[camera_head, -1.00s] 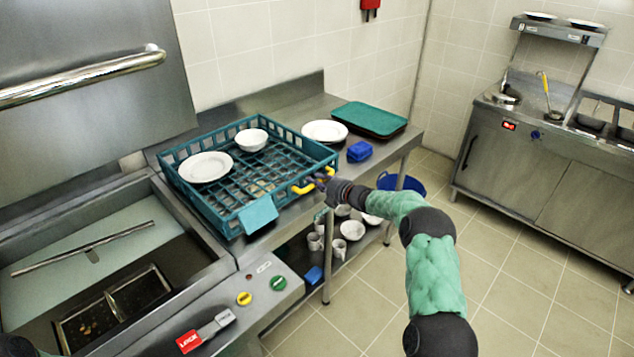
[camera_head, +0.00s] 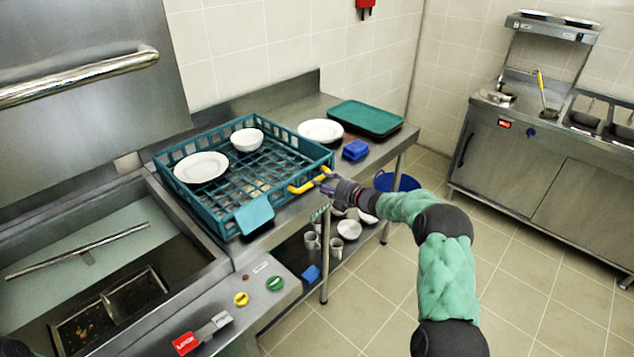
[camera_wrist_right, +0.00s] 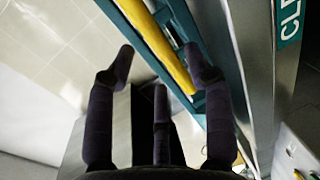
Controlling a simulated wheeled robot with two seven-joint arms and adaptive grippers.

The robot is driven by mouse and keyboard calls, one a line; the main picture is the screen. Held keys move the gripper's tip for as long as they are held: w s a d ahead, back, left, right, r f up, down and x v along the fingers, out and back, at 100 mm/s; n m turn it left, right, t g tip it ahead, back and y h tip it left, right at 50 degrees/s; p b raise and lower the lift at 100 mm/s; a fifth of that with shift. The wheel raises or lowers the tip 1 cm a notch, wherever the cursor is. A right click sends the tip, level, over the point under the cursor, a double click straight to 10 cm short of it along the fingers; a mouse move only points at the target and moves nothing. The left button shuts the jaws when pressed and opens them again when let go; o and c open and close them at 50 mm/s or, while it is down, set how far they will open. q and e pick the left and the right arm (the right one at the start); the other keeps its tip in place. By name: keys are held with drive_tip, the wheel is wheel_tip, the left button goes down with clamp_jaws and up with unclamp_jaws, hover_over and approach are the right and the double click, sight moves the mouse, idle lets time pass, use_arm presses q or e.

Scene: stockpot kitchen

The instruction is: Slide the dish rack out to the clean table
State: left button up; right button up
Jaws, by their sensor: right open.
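The teal dish rack (camera_head: 216,218) sits on the steel table (camera_head: 292,207) to the right of the open dishwasher. It holds a white plate (camera_head: 201,167) and a white bowl (camera_head: 247,139). A yellow handle (camera_head: 303,187) is on its right side. My right gripper (camera_head: 321,178) is open at that handle, its fingers just outside it. In the right wrist view the handle (camera_wrist_right: 158,45) runs past the spread fingertips (camera_wrist_right: 160,65), and nothing is gripped. A green label (camera_head: 319,213) on the table edge reads "CLE" in the wrist view (camera_wrist_right: 289,20). My left gripper is not in view.
A white plate (camera_head: 320,131), green trays (camera_head: 366,118) and a blue object (camera_head: 355,150) stand beyond the rack on the table. Cups and bowls (camera_head: 349,229) are on the lower shelf. A blue bucket (camera_head: 397,182) is on the floor. The floor to the right is open.

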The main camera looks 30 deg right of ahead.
drive_tip(key=v, duration=0.7)
drive_tip(key=shift+s, duration=0.2)
drive_tip(key=shift+d, duration=0.1)
